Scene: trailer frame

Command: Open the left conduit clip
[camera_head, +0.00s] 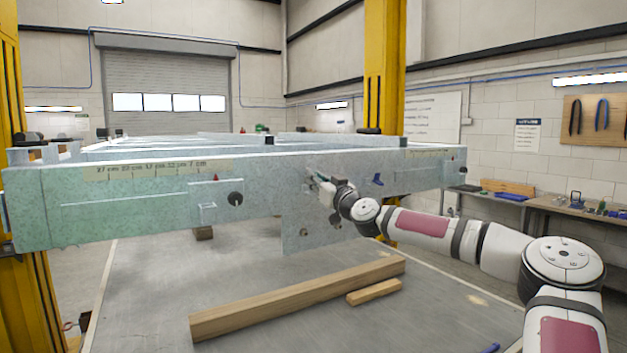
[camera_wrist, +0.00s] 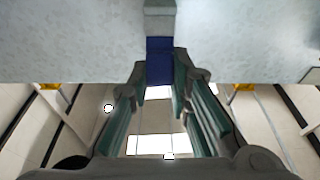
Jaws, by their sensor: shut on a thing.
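A blue conduit clip (camera_wrist: 160,47) sits on the pale speckled trailer frame (camera_wrist: 70,40) in the wrist view, below a grey block. My gripper (camera_wrist: 160,82) has its green-padded fingers on both sides of the clip's blue part, shut on it. In the head view my gripper (camera_head: 318,177) is at the frame's side face (camera_head: 265,200), left of a second blue clip (camera_head: 377,180). In that view the held clip is hidden by the gripper, and how far it is open cannot be told.
A black knob (camera_head: 235,199) and a small bracket (camera_head: 208,212) are on the frame to the left. A plate (camera_head: 298,235) hangs below the gripper. A long wooden beam (camera_head: 300,297) and a short one (camera_head: 374,292) lie below. Yellow posts (camera_head: 384,70) stand nearby.

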